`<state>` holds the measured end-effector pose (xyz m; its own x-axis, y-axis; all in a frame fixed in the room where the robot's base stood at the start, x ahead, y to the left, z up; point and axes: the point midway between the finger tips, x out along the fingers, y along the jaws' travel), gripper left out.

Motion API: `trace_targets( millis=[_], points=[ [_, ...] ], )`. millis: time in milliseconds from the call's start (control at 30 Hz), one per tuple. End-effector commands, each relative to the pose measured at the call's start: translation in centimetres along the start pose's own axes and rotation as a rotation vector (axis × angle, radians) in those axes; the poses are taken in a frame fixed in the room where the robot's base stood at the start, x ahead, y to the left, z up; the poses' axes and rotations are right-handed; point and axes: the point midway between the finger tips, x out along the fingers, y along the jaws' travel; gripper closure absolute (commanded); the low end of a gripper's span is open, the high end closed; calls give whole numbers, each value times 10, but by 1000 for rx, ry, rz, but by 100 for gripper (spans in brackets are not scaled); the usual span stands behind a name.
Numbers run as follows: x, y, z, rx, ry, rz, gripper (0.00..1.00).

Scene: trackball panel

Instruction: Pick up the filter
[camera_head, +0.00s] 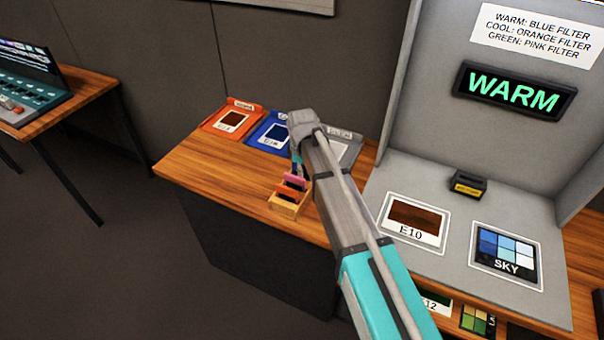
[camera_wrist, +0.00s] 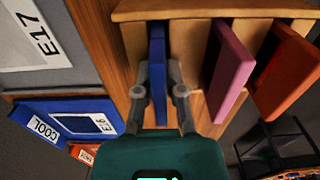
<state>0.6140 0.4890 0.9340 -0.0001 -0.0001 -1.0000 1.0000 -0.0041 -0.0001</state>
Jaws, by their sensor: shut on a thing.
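A small wooden rack (camera_head: 284,207) stands on the table and holds thin upright filters; it also shows in the wrist view (camera_wrist: 215,10). The blue filter (camera_wrist: 157,50) is at the left of the rack there, beside a pink filter (camera_wrist: 231,70) and an orange filter (camera_wrist: 286,82). My gripper (camera_wrist: 160,88) is shut on the blue filter, one finger on each side. The filter's upper end appears still between the rack's walls. In the head view my gripper (camera_head: 296,165) is over the rack and the blue filter is mostly hidden.
Orange (camera_head: 232,119), blue (camera_head: 268,131) and grey (camera_head: 346,152) trays with cards lie behind the rack. A grey booth at right has a lit WARM sign (camera_head: 514,92) and a notice (camera_head: 536,32) pairing WARM with the blue filter. E10 (camera_head: 413,220) and SKY (camera_head: 507,255) cards lie inside.

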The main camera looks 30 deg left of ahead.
Motion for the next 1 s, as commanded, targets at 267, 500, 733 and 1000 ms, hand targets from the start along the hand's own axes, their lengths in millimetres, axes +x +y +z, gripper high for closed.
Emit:
trace_targets(
  millis=[267, 500, 733, 1000],
  points=[
    [-7, 0, 0, 0, 0, 0, 100],
    [-24, 0, 0, 0, 0, 0, 100],
    [-47, 0, 0, 0, 0, 0, 100],
    [-75, 0, 0, 0, 0, 0, 100]
  ],
)
